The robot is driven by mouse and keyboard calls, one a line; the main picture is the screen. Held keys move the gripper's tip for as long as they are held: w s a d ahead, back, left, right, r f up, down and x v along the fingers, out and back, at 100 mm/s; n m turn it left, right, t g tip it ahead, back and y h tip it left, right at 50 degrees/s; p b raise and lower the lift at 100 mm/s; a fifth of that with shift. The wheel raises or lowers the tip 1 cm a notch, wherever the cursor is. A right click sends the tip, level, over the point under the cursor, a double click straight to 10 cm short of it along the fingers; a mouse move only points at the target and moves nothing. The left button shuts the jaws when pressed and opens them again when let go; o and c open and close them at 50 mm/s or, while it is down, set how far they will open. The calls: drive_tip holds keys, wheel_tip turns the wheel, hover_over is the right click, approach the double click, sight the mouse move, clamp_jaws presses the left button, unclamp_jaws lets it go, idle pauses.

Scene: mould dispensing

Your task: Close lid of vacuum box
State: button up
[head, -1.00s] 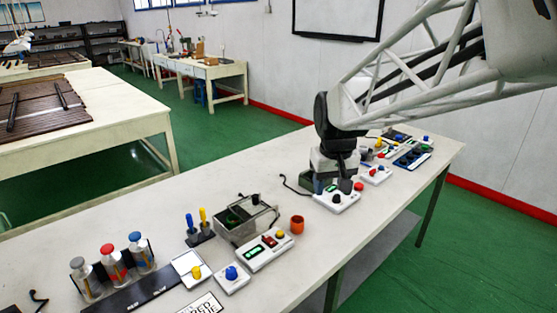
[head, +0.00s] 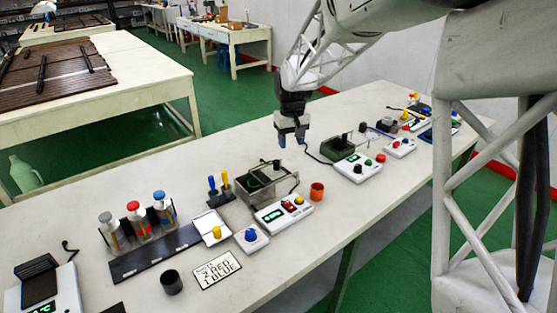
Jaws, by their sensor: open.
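A grey open-topped box (head: 240,212), which looks like the vacuum box, stands mid-table. A dark round shape shows inside it. A thin-framed lid (head: 287,177) appears raised at its right side; its exact angle is hard to tell. My gripper (head: 291,143) points down, open and empty, in the air above and behind the box, apart from the lid. A control unit (head: 283,214) with a green display and red and yellow knobs sits in front of the box.
An orange cup (head: 317,190) stands right of the box. Blue and yellow tools (head: 219,190) stand upright to its left. A green box (head: 343,147) with a white controller (head: 358,169) is farther right. Several capped bottles (head: 138,222) stand in a rack at left.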

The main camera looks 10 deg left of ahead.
hover_over(276, 161)
drive_tip(key=shift+n, duration=0.4)
wheel_tip(276, 161, down, 4)
drive_tip(key=shift+f, duration=0.1)
drive_tip(key=shift+f, duration=0.1)
drive_tip(key=shift+f, duration=3.8)
clamp_jaws()
